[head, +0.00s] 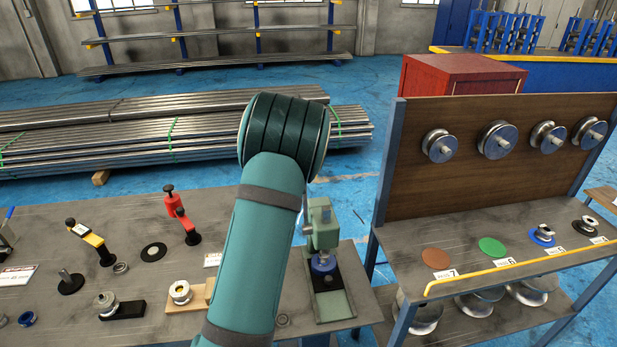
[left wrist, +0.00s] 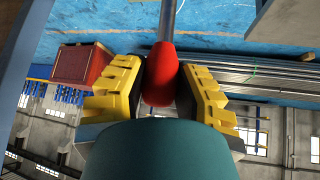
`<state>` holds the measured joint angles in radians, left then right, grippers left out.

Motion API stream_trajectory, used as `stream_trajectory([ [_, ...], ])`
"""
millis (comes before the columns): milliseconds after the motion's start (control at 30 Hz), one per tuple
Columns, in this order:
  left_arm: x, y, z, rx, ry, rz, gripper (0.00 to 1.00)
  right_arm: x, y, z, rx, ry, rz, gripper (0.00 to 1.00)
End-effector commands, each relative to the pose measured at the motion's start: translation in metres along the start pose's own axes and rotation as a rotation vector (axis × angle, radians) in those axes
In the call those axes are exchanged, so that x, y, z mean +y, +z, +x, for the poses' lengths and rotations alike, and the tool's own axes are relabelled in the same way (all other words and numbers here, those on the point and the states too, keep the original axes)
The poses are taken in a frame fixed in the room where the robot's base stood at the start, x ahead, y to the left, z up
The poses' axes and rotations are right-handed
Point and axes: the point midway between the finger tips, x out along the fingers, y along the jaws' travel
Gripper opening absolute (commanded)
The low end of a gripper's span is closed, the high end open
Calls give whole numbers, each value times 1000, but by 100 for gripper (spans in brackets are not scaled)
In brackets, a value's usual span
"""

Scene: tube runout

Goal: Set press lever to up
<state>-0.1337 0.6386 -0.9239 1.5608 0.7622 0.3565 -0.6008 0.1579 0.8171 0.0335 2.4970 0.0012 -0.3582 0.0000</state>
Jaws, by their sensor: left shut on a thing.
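The green press (head: 322,222) stands at the right end of the workbench, partly covered by my arm, with a dark blue round part (head: 323,264) under its head. In the left wrist view, the press lever shows as a grey metal rod (left wrist: 173,18) with a red knob (left wrist: 161,72). My left gripper (left wrist: 162,88) has its yellow-padded fingers on both sides of the red knob, shut on it. In the head view this gripper and the knob are hidden behind my teal arm. My right gripper is in neither view.
The workbench (head: 150,205) holds a red clamp (head: 180,212), a yellow-handled one (head: 92,241) and several rollers. At right, a brown-backed rack (head: 470,190) carries wheels, coloured discs and a yellow front rail (head: 500,267). Pipe stacks (head: 180,130) lie behind.

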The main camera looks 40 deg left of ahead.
Motion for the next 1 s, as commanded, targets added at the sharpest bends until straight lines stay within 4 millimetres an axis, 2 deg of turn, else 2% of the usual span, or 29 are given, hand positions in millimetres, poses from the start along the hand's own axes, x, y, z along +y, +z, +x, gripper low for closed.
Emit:
stream_trajectory([
  [233,-6,-5,8,-33,7,-6,0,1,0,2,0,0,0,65],
  [733,-7,-7,8,-36,8,-9,0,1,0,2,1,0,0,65],
  [767,-7,-7,8,-36,8,-9,43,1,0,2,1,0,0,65],
  [800,-7,-7,8,-36,8,-9,57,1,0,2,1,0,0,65],
  [833,-7,-7,8,-36,8,-9,62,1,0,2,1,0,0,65],
  [1000,-7,-7,8,-37,9,-9,62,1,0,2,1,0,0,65],
])
